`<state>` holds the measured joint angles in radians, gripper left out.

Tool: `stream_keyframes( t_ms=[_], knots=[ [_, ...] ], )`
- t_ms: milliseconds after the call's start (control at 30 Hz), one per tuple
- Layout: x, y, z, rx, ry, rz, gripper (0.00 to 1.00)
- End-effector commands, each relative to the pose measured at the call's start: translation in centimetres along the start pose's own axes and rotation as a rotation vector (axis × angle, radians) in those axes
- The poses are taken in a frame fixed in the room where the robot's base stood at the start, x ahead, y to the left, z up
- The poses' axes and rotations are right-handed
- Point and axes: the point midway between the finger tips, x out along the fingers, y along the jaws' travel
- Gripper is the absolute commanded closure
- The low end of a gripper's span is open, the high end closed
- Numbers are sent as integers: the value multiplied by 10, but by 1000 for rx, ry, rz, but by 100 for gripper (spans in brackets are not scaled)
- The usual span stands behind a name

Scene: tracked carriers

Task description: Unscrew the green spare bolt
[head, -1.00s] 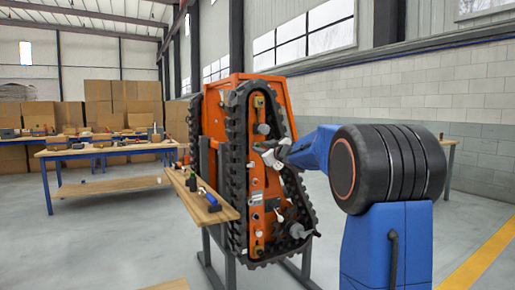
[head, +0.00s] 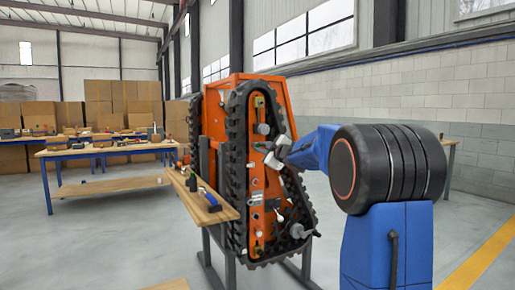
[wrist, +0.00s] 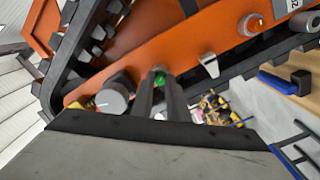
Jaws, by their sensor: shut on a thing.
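The green spare bolt (wrist: 159,83) shows between my gripper's (wrist: 160,88) two dark fingers in the wrist view. The fingers are closed around it, with its green part partly covered. The bolt lies against the orange side plate (wrist: 135,60) of the tracked carrier; whether its thread is still in the plate is hidden. In the head view my gripper (head: 267,149) reaches from the right to the upper part of the upright orange carrier (head: 257,190). The bolt is too small to make out clearly there.
A grey round knob (wrist: 112,97) sits close to the left of the fingers, and a pale lever (wrist: 209,64) to the right. The black track (head: 238,150) rings the plate. A wooden shelf with tools (head: 205,200) stands at the carrier's left.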

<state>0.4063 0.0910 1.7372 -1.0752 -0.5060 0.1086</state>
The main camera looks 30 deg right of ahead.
Motion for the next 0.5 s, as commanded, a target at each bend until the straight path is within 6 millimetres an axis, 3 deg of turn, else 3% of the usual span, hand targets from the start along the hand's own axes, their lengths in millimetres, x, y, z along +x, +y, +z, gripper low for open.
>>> stream_keyframes(
  t_ms=[500],
  knots=[
    [0, 0, 0, -454, 0, 0, 100]
  ],
)
